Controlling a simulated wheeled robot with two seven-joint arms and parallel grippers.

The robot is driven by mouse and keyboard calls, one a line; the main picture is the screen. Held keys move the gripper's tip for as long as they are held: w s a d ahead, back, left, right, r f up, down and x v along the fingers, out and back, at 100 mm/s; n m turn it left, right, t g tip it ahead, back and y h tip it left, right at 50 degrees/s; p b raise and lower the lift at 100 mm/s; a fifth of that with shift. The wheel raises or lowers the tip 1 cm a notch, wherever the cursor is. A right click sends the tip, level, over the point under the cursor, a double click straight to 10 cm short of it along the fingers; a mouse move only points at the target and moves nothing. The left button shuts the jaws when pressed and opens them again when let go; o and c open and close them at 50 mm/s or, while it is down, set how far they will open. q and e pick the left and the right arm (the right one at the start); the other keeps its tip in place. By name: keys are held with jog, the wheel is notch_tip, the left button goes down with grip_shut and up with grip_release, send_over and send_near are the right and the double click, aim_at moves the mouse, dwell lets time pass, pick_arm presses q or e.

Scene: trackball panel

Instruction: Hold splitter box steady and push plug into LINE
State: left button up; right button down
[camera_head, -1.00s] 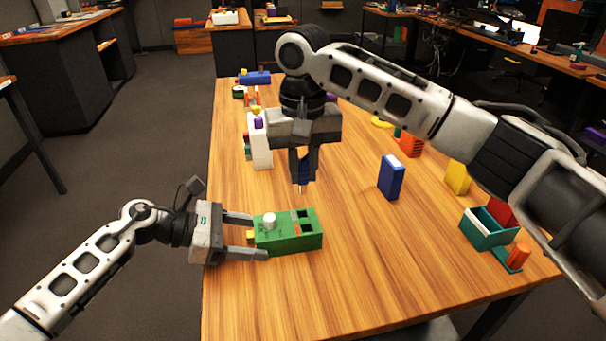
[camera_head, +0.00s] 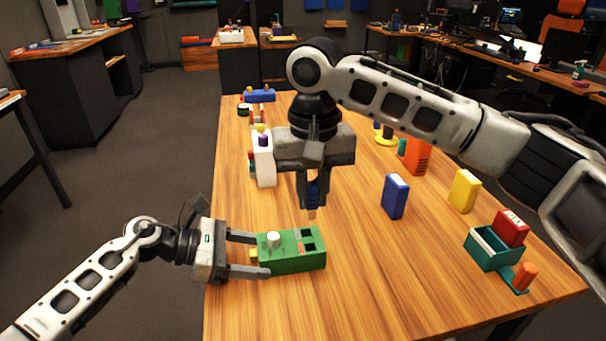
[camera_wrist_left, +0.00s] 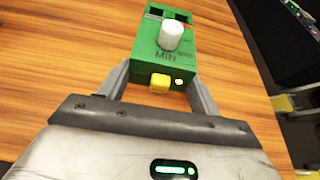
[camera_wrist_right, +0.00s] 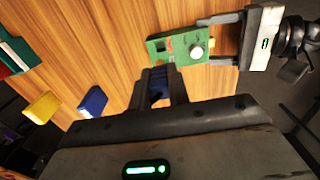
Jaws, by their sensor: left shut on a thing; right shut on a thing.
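The green splitter box (camera_head: 292,262) lies on the table, with a white knob (camera_head: 273,240) and dark square sockets (camera_head: 308,240) on its top. My left gripper (camera_head: 262,255) is shut on the box from its left end, one finger on each side; a yellow button (camera_wrist_left: 160,82) sits between the fingers in the left wrist view. My right gripper (camera_head: 312,196) points down and is shut on a blue plug (camera_head: 313,192), whose tip hangs above the socket end of the box, apart from it. In the right wrist view the fingers partly cover the plug (camera_wrist_right: 161,82).
A blue box (camera_head: 395,196), a yellow box (camera_head: 464,190) and a teal bin (camera_head: 485,250) with a red box (camera_head: 511,228) stand to the right. The table's front middle is clear.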

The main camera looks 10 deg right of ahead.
aim_at(312, 208)
dwell(0.3)
jog(key=shift+f, duration=2.95)
jog(key=shift+f, duration=1.65)
jog(key=c, duration=1.3)
grip_release()
jog(key=shift+o, duration=0.2)
jog(key=shift+r, duration=0.1)
notch_tip(312, 208, up, 12)
jog(key=shift+f, duration=0.1)
notch_tip(312, 208, up, 11)
